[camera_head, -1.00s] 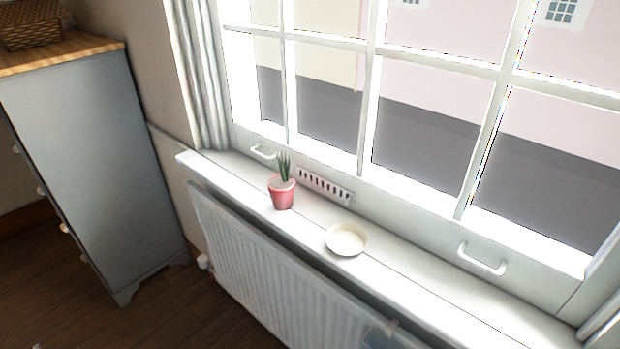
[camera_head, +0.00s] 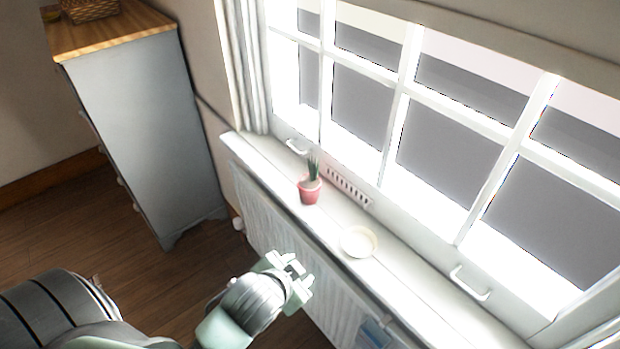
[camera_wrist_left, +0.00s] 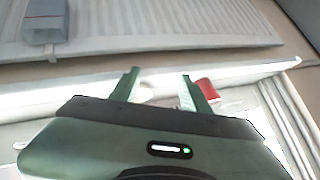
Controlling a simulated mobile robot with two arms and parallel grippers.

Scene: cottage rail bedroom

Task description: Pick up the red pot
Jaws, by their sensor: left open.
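The red pot (camera_head: 309,195) holds a green spiky plant and stands upright on the white windowsill, close to the window frame. My left gripper (camera_head: 290,264) is in front of the radiator, below and in front of the sill, apart from the pot. It is open and empty. In the left wrist view, my left gripper's two fingers (camera_wrist_left: 159,88) are spread. The red pot (camera_wrist_left: 207,88) shows just right of the right finger, partly hidden by it. My right gripper is not in view.
A cream dish (camera_head: 358,242) sits on the windowsill (camera_head: 410,283), right of the pot. A white radiator (camera_head: 262,215) is under the sill. A grey chest of drawers (camera_head: 140,130) with a wicker basket (camera_head: 90,8) stands at left. Window handles jut out behind.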

